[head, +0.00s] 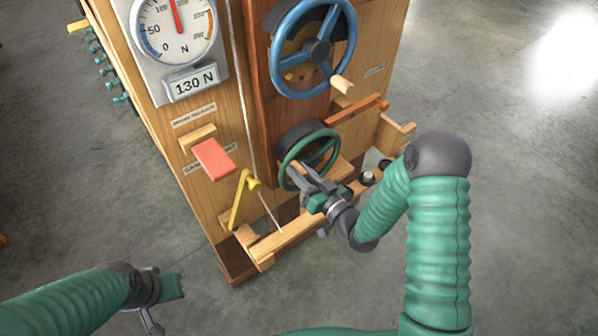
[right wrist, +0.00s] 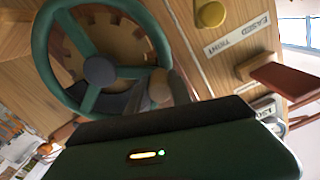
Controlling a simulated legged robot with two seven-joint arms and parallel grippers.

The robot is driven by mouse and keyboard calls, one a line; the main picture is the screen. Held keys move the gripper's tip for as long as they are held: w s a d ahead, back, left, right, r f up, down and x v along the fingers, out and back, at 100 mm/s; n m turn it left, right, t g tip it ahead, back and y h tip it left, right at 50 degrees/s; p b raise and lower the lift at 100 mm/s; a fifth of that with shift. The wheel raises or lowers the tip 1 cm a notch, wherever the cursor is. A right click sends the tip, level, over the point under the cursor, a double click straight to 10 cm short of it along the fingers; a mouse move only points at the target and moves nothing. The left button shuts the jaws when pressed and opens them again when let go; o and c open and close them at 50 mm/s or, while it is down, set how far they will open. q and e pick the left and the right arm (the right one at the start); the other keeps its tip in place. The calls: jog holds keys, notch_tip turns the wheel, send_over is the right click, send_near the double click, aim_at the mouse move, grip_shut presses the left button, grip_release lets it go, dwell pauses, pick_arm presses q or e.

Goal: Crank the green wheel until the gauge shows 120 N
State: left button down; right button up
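The green wheel (head: 330,137) sits low on the wooden cabinet's front, with a dark hub. It also shows in the right wrist view (right wrist: 41,60), where its wooden crank handle (right wrist: 160,87) is near the lower right rim. My right gripper (head: 308,180) is at the wheel's lower edge, its grey fingers (right wrist: 180,88) closed around the handle, partly hidden by the gripper body. The round gauge (head: 160,38) has a red needle pointing nearly straight up. The plate below it (head: 193,82) reads 130 N. My left gripper (head: 168,304) is open and empty, low at left, away from the cabinet.
A larger blue wheel (head: 274,48) with a wooden handle (head: 341,84) is above the green one. A red block (head: 213,159) and a yellow lever (head: 238,202) stick out at left. A wooden rail (head: 284,238) runs below.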

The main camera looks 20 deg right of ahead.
jog(key=o, duration=0.5)
jog(key=shift+d, duration=0.15)
jog(key=shift+c, duration=0.2)
jog(key=p+v, duration=0.3)
jog(key=v, duration=1.3)
jog(key=shift+s+d, duration=0.15)
jog(key=shift+s, duration=0.25)
